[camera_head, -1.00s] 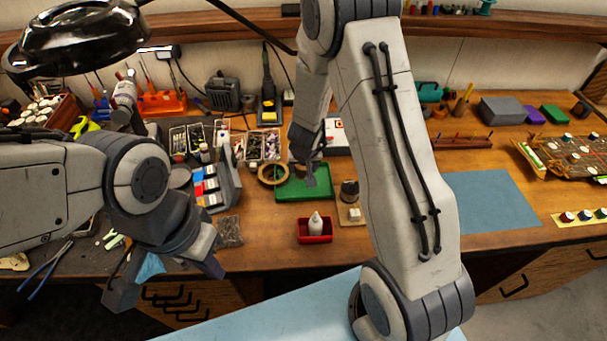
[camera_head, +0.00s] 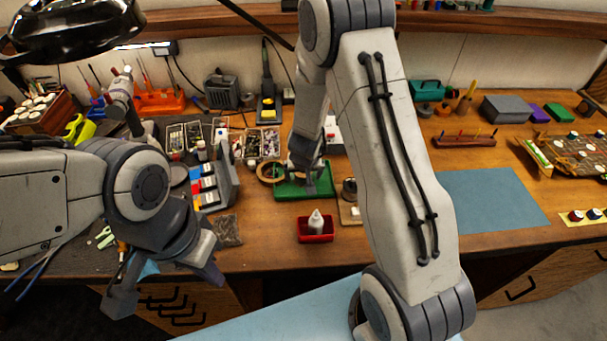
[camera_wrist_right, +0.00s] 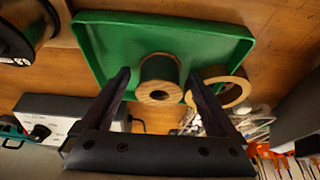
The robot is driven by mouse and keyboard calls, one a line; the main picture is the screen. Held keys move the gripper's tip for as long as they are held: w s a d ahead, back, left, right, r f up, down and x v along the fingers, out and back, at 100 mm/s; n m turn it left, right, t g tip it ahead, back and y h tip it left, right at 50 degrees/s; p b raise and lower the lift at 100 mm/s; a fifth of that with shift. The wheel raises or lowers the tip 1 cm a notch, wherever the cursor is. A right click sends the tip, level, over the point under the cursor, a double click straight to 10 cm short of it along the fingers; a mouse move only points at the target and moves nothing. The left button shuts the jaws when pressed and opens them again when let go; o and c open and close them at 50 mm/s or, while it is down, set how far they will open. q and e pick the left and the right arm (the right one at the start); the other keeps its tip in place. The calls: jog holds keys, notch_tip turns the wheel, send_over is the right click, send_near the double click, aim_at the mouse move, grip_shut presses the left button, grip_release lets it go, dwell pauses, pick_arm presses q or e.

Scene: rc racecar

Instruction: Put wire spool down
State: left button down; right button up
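The wire spool (camera_wrist_right: 160,79), with green winding and a pale end with a dark hole, is on the green tray (camera_wrist_right: 103,43) in the right wrist view. My right gripper (camera_wrist_right: 158,76) is open, with one finger on each side of the spool and a visible gap at both sides. In the head view my right gripper (camera_head: 308,182) is over the green tray (camera_head: 288,194), and the spool cannot be made out there. My left gripper (camera_head: 165,285) hangs at the front left edge of the bench, its fingers apart.
A tape roll (camera_wrist_right: 222,88) lies close beside the right finger; it also shows in the head view (camera_head: 270,173). A larger spool (camera_wrist_right: 22,30) stands left of the tray. A red bin with a white bottle (camera_head: 316,230) is in front. The blue mat (camera_head: 490,200) is clear.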

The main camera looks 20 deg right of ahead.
jog(key=shift+r, duration=0.35)
jog(key=p+v, duration=0.7)
jog(key=v, duration=0.4)
jog(key=s+a+r+n+g+y, duration=0.1)
jog(key=s+a+r+n+y, duration=0.15)
jog(key=s+a+r, duration=0.45)
jog(key=s+a+r+n+g+y, duration=0.15)
jog(key=s+a+r+n, duration=0.3)
jog(key=a, duration=0.55)
jog(key=s+d+r+n+g+h, duration=0.1)
jog(key=s+r, duration=0.1)
jog(key=s, duration=0.5)
jog(key=s+d+r+n, duration=0.1)
jog(key=s+r+n, duration=0.1)
jog(key=s, duration=0.5)
jog(key=shift+d+r+n+g+h, duration=0.2)
jog(key=shift+d+n+g+h, duration=0.1)
jog(key=shift+g+h, duration=0.1)
